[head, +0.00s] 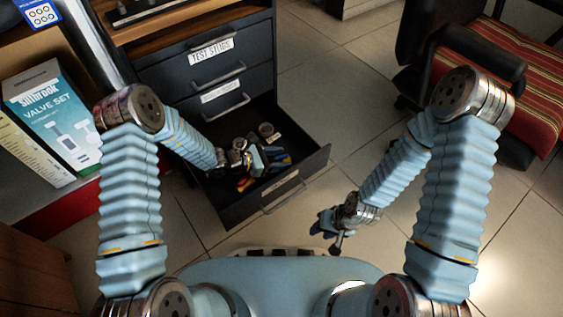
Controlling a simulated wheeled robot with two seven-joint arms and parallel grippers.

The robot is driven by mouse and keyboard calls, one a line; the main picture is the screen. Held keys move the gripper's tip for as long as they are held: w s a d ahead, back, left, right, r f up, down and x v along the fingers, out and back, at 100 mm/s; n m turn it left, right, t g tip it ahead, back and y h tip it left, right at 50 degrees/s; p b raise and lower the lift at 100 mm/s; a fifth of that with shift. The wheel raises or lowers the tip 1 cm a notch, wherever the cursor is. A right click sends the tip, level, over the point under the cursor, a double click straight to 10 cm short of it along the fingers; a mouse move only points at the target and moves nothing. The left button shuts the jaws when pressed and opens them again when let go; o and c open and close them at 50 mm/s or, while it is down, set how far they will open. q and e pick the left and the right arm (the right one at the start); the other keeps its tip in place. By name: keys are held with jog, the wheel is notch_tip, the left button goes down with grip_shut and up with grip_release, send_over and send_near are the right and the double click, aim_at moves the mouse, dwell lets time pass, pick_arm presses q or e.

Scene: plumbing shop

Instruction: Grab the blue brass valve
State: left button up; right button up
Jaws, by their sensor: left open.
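My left gripper (257,162) is open and reaches down into the open bottom drawer (229,213) of the dark cabinet. Small parts with blue, yellow and red-orange colours lie in the drawer around its fingers. A blue part (284,161), possibly the blue brass valve's handle, shows just right of the gripper. The gripper and clutter hide much of it, and I cannot tell whether they touch. My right gripper (328,233) hangs low over the floor, right of the drawer and apart from it. Its fingers are too small and dark to tell open from shut.
A grey round fitting (266,129) lies farther back in the drawer. Two shut drawers are above, one labelled TEST STUBS (211,50). A valve set box (55,120) stands on a shelf at left. A striped chair (510,65) is at upper right. Tiled floor between is clear.

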pick_arm(q)
jog(key=shift+x, duration=1.45)
grip_shut()
